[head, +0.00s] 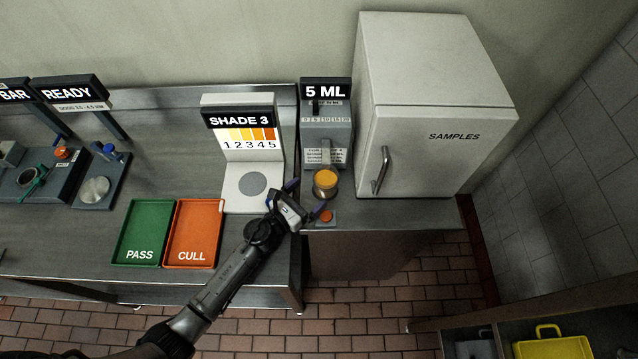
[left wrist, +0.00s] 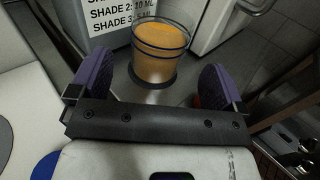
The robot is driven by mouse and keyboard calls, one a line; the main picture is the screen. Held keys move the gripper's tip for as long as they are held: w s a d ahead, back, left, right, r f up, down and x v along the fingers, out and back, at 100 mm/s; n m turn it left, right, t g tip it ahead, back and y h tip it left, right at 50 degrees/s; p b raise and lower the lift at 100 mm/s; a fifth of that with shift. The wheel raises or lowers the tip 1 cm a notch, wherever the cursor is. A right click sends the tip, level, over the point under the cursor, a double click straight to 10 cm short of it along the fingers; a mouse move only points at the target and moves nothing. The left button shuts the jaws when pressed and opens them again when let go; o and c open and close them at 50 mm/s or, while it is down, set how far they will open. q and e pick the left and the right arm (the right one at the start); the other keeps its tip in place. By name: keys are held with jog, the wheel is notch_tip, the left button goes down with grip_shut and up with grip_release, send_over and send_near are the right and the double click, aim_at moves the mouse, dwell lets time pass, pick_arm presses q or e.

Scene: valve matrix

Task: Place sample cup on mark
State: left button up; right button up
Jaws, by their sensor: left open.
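The sample cup (head: 325,183) is a clear round cup with orange liquid, upright on the counter in front of the 5 ML dispenser (head: 327,130). It also shows in the left wrist view (left wrist: 160,50), over a dark round base, just beyond my fingers. A round grey mark (head: 253,184) lies on the white base of the SHADE 3 stand, left of the cup, with nothing on it. My left gripper (head: 309,199) is open, just in front of the cup; its purple-padded fingers are apart and hold nothing. My right gripper is not in view.
A white SAMPLES fridge (head: 435,145) stands right of the dispenser. An orange button (head: 326,216) is at the counter's front edge. Green PASS (head: 126,257) and orange CULL (head: 172,256) trays lie left of the stand. Other fixtures stand farther left.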

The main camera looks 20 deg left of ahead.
pick_arm(q)
jog(key=shift+v, duration=2.4)
